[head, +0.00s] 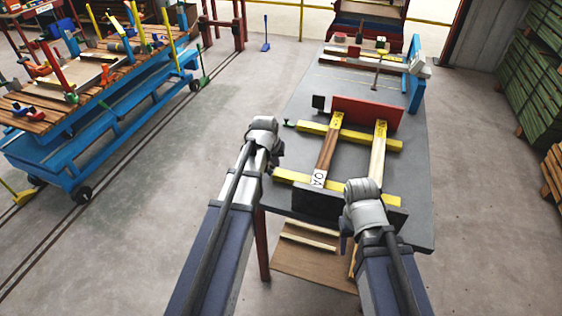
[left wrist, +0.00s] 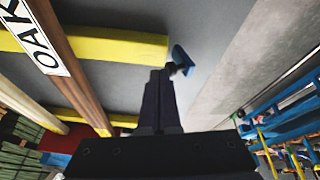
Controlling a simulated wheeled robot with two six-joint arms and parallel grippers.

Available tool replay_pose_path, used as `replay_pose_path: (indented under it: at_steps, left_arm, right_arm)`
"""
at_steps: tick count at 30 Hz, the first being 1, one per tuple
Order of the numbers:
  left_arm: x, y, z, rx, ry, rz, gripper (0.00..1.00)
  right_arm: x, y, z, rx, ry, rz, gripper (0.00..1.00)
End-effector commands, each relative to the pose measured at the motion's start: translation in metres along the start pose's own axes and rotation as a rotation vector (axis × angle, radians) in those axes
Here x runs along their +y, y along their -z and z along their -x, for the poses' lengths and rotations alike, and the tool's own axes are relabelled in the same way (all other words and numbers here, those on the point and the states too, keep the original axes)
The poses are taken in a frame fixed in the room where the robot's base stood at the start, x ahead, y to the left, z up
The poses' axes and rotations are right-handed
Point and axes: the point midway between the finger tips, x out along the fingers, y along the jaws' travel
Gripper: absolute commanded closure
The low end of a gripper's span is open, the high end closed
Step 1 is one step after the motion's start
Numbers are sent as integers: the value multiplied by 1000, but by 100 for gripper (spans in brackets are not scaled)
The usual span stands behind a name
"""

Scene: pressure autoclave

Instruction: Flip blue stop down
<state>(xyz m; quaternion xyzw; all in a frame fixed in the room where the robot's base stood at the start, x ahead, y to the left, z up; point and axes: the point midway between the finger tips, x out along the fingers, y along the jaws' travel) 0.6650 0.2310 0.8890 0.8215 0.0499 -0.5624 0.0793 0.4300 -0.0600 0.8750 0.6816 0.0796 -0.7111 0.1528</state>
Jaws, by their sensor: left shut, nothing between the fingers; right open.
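The blue stop (left wrist: 182,58) is a small blue flap on a dark mount at the table's edge, standing up at a tilt. My left gripper (left wrist: 159,73) is shut and empty, with its fingertips right beside the stop's mount. I cannot tell whether they touch. In the head view my left gripper (head: 272,158) is over the table's left edge and hides the stop. My right gripper (head: 350,222) is open over the near end of the table. Its fingers are mostly hidden by its own wrist.
The grey table (head: 415,205) carries yellow crossbars (head: 362,140), a brown board with an OAK label (head: 326,150), a paler board (head: 378,150) and a red block (head: 368,112). A small green stop (head: 289,123) sits farther along the left edge. A blue cart (head: 110,110) stands left across open floor.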

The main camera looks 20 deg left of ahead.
Motion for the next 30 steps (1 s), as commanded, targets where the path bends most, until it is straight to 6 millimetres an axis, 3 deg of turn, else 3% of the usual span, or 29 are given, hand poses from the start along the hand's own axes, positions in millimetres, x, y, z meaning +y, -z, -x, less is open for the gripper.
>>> replay_pose_path:
  at_steps: [11,22,30]
  left_arm:
    - [-33,8,-4,-72,-324,135,100]
    - [-61,10,-15,-140,-635,255,100]
    - [-62,11,-9,-146,-657,261,100]
  right_arm:
    - [-2,1,-16,0,0,0,50]
    - [-6,4,-62,0,0,0,50]
    - [-6,4,-59,0,0,0,50]
